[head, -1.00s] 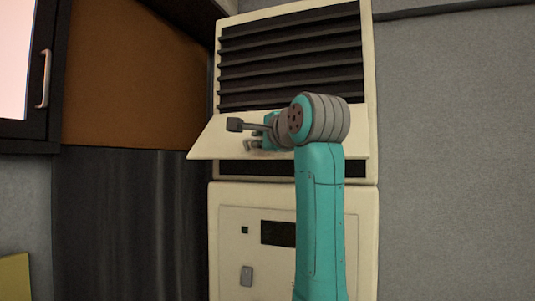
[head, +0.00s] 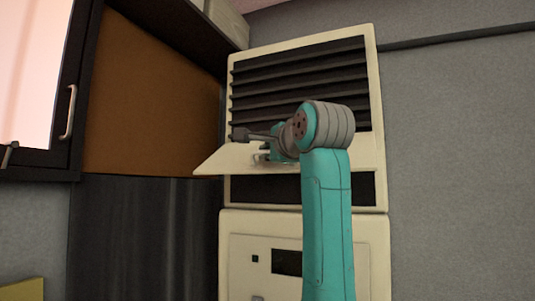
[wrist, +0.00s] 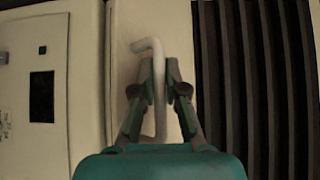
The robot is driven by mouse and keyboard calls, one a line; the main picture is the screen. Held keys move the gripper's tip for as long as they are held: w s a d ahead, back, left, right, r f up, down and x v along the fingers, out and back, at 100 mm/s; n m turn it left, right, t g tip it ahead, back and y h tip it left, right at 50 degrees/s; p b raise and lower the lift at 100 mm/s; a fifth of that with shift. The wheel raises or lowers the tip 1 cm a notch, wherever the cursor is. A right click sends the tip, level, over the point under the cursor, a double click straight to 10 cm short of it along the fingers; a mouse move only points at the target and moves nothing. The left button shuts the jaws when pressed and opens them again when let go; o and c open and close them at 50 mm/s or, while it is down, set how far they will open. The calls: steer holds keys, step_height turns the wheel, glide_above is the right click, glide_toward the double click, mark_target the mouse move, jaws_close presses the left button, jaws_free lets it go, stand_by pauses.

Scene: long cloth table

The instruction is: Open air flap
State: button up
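The air flap (head: 225,161) is a cream panel on the tall cream unit, below the dark louvres. It is tilted outward, its free edge standing off the unit, and a dark opening (head: 250,190) shows beneath it. In the wrist view the flap (wrist: 128,85) carries a pale bent bar handle (wrist: 160,105). My gripper (wrist: 160,68) has its fingers on both sides of this handle and looks closed on it. In the head view my gripper (head: 265,152) is at the flap, partly hidden by my own arm.
Dark louvres (head: 300,85) lie above the flap. A lower cream panel with a dark display (head: 287,262) is below. A dark-framed cabinet door with a handle (head: 68,112) is at the left. Bare grey wall (head: 460,150) is at the right.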

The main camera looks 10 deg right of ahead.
steer(key=shift+o, duration=0.5)
steer(key=s+d, duration=0.2)
steer(key=s, duration=0.9)
steer(key=shift+s+r, duration=0.25)
steer(key=shift+s, duration=0.15)
